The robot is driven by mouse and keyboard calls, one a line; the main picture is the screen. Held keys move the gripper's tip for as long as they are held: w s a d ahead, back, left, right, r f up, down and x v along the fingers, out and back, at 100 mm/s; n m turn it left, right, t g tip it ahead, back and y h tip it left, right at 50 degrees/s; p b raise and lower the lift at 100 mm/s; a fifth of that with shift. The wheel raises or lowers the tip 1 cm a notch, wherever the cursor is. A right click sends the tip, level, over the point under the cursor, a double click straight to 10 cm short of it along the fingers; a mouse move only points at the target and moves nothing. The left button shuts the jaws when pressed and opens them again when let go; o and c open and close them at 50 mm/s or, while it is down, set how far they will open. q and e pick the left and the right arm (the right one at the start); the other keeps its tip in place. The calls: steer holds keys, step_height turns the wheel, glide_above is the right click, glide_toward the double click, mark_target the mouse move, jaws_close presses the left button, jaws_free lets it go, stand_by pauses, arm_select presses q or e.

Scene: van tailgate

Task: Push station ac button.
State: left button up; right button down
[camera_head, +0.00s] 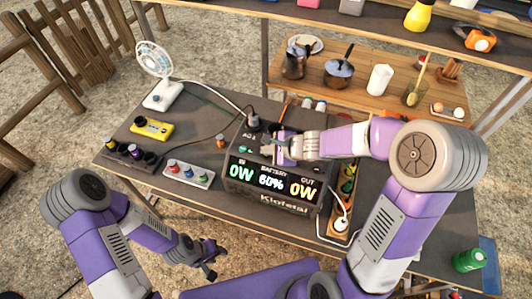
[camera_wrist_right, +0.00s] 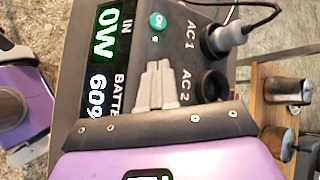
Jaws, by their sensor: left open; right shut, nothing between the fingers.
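The black power station (camera_head: 240,196) stands on the dark table; its display reads IN 0W, battery 60%, OUT 0W. Its round green button (camera_wrist_right: 157,20) is on the top panel near the AC 1 socket, with a small green light beside it. A plug (camera_wrist_right: 232,35) sits in AC 1; AC 2 (camera_wrist_right: 210,85) is empty. My right gripper (camera_head: 284,150) is shut and empty over the top panel; its fingertips (camera_wrist_right: 157,72) point toward the button but appear short of it. Contact with the panel cannot be told. My left gripper (camera_head: 210,264) is open and empty, in front of the table.
A white fan (camera_head: 155,60), a yellow device (camera_head: 151,128), a grey strip with coloured knobs (camera_head: 188,174) and a dark battery holder (camera_head: 131,156) stand left of the station. A wooden shelf (camera_head: 350,98) with a kettle and pan is behind.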

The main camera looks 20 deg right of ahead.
mark_target(268, 157)
steer(key=shift+r, duration=0.15)
step_height(268, 157, up, 6)
steer(key=p, duration=0.5)
stand_by(0.5)
